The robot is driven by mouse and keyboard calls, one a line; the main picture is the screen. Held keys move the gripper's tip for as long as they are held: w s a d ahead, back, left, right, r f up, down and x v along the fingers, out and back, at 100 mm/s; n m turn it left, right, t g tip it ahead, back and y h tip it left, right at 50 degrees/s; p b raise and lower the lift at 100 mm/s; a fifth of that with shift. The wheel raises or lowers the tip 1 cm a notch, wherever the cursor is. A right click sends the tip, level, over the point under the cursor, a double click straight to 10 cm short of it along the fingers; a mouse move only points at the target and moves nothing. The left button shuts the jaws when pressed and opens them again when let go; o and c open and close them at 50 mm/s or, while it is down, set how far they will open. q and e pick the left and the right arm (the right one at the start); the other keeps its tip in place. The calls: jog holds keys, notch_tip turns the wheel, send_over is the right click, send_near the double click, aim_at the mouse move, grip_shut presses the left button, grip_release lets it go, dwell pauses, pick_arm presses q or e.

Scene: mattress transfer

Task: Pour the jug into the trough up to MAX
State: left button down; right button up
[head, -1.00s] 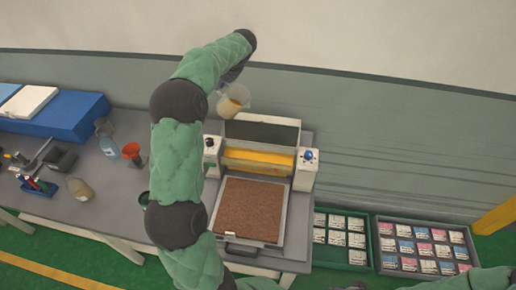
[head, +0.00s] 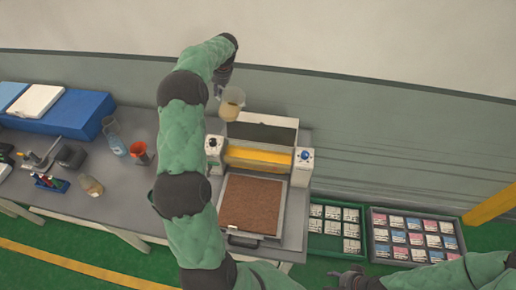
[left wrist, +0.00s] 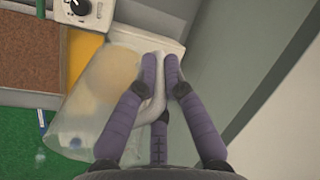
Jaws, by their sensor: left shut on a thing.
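The clear jug (head: 232,105) with tan contents hangs in the air behind the machine, near the left end of its dark-fronted upright box (head: 262,131). I cannot tell whether this box is the trough, and no MAX mark is legible. My left gripper (head: 221,90) is shut on the jug's handle. In the left wrist view, the purple fingers (left wrist: 161,78) close around the pale handle, and the jug (left wrist: 95,110) shows to their left. No stream from the jug is visible. My right gripper (head: 348,279) is at the bottom edge, its jaws unclear.
The machine has a yellow bar (head: 258,158) and a brown bed (head: 252,204). An orange-red cup (head: 139,152), a clear bottle (head: 116,143) and a small jar (head: 91,186) stand on the grey table. Trays of cards (head: 336,226) lie at right.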

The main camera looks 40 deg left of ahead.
pick_arm(q)
jog(key=shift+a+f+h+p, duration=0.65)
jog(key=shift+a+h+p, duration=0.35)
jog(key=shift+p, duration=2)
jog(key=shift+a+f+h+p, duration=0.2)
jog(key=shift+f+h+p, duration=0.3)
jog(key=shift+f+p, duration=0.15)
jog(key=shift+a+f+h+p, duration=0.15)
jog(key=shift+f+h+p, duration=0.35)
jog(key=shift+p, duration=0.25)
jog(key=shift+r, duration=0.1)
notch_tip(320, 180, up, 5)
jog(key=shift+f+p, duration=0.15)
jog(key=shift+p, duration=0.9)
